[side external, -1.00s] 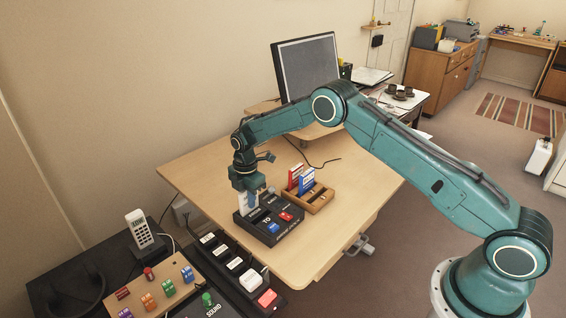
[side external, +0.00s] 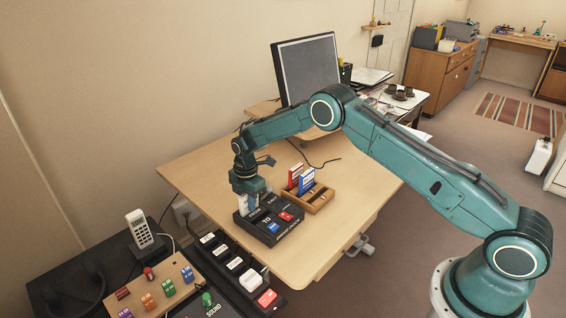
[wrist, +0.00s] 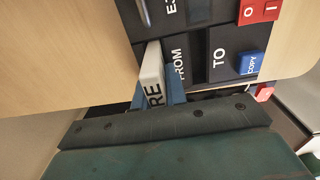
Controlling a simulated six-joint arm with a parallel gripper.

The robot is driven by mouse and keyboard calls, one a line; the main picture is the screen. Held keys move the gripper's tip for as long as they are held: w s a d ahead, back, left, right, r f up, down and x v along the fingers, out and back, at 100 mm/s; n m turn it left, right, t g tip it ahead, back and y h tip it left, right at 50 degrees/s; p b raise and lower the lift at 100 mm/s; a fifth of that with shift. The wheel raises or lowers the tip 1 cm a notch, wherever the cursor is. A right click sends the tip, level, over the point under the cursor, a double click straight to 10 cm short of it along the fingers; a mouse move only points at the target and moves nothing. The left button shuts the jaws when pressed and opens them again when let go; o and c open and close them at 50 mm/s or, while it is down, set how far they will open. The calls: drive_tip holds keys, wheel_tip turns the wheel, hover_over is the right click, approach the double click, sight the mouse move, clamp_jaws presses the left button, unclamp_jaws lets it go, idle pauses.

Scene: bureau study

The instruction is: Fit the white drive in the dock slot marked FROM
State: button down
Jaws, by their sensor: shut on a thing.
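The white drive (side external: 243,203) is upright between the fingers of my gripper (side external: 247,196), over the back left part of the black dock (side external: 270,236). My gripper is shut on it. In the wrist view the white drive (wrist: 153,73) shows dark lettering, and my gripper (wrist: 158,92) has a blue-grey finger on each side. The drive's far end is at the dock (wrist: 200,45), beside the word FROM. The word TO and a blue COPY button are farther right. The drive's lower end is hidden, so I cannot tell how deep it sits.
A wooden holder (side external: 320,204) with a red drive (side external: 295,176) and a blue drive (side external: 306,181) stands close right of the dock. A monitor (side external: 308,65) is behind. A black switch strip (side external: 236,264) lies front left. The desk (side external: 200,173) is clear at left.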

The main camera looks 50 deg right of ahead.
drive_tip(key=c, duration=1.1)
unclamp_jaws()
drive_tip(key=shift+r, duration=3.5)
